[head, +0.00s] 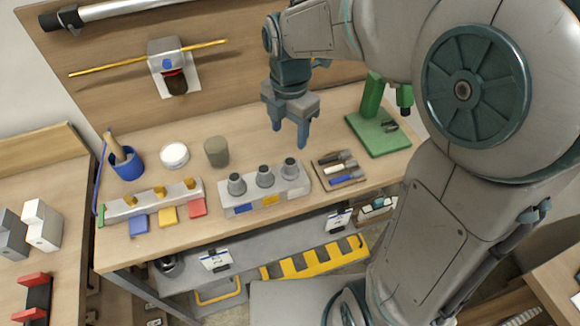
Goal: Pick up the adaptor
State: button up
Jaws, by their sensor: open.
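No thing in view is clearly marked as the adaptor. Three grey stepped conical fittings, which may be adaptors, stand upright in a row on a pale grey block: left (236,184), middle (264,177) and right (290,168). The block (247,203) sits near the front edge of the workbench and has blue and yellow patches on its front. My gripper (289,136) is open and empty, fingers pointing down. In the picture it is above the right fitting, apart from it, over the bench.
On the workbench (195,241), a rail (120,208) with coloured tabs lies left of the block. A tray (340,185) of small tools and a green stand (378,137) are to the right. A blue mortar (127,166), white jar (174,156) and grey-brown cylinder (216,152) stand behind.

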aim_at(290, 162)
notch_tip(290, 162, down, 6)
jog(key=shift+f, duration=0.15)
jog(key=shift+d+f+p, duration=0.1)
jog(key=shift+f+p, duration=0.7)
jog(key=shift+f, duration=1.85)
jog(key=shift+c, duration=0.4)
jog(key=c, duration=1)
